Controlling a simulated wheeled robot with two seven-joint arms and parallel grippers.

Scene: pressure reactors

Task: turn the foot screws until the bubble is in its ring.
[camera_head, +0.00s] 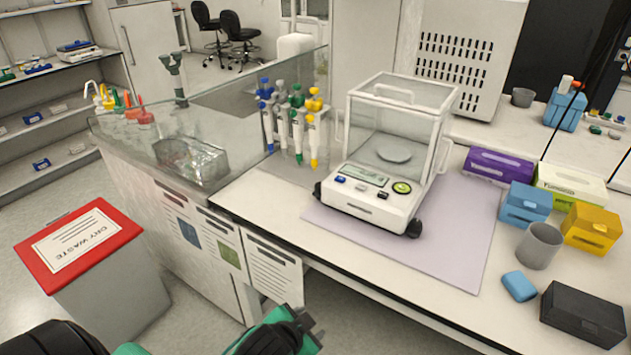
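A white balance (372,192) with a clear glass draft shield (395,125) stands on a lilac mat (462,235) on the bench. A round green bubble level (402,187) is at the right of its front panel; the bubble is too small to place against its ring. Black foot screws show at the front left (318,190) and front right (413,228) corners. My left gripper (311,328) is at the bottom of the view, in front of the bench edge and apart from the balance. Its finger gap is unclear. My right gripper is not in view.
Right of the mat are a purple box (497,165), blue box (526,203), yellow box (592,228), grey cup (539,246) and black case (582,315). Pipettes (292,120) stand behind the balance's left. A red-lidded waste bin (80,245) stands on the floor at left.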

